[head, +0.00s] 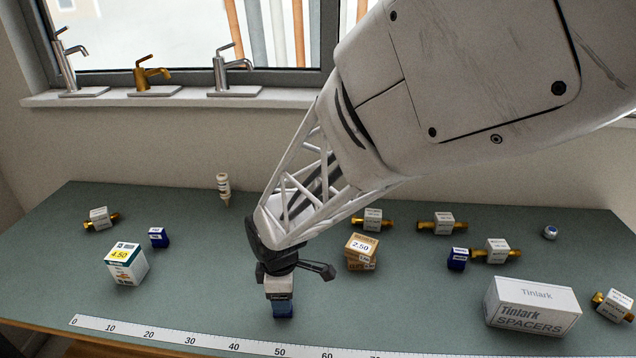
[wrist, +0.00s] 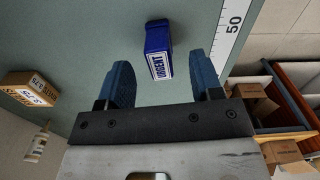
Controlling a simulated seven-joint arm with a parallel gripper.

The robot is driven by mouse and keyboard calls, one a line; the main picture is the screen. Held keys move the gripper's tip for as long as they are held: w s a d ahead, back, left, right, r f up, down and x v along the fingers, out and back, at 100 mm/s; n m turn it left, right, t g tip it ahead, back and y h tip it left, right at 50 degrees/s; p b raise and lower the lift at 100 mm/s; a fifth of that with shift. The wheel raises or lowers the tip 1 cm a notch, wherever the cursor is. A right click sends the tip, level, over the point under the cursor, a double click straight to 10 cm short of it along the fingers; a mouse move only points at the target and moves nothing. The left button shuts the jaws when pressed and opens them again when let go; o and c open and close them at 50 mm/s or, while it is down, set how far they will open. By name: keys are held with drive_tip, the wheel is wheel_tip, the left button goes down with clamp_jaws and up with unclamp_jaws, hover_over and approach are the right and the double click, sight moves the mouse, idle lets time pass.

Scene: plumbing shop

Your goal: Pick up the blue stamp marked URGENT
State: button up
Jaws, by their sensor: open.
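The blue stamp marked URGENT (wrist: 158,40) shows in the wrist view, its white label facing my camera. My gripper (wrist: 164,76) is open, with one blue finger on each side of the stamp's near end and a visible gap on both sides. I cannot tell how far the fingertips are above it. In the head view my gripper (head: 280,287) is over a blue block (head: 283,309) near the front of the green bench, which appears to be this stamp; its upper part is hidden by the gripper. No contact shows.
Two other small blue blocks stand on the bench, one at left (head: 158,238) and one at right (head: 457,259); their labels are unreadable. A tan priced box (head: 360,251), a white 4.50 box (head: 127,264) and a Tinlark spacers box (head: 532,305) stand apart. A ruler (head: 190,338) runs along the front.

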drive_tip(key=shift+f, duration=0.1)
drive_tip(key=shift+f, duration=2.5)
drive_tip(key=shift+c, duration=0.2)
drive_tip(key=c, duration=1)
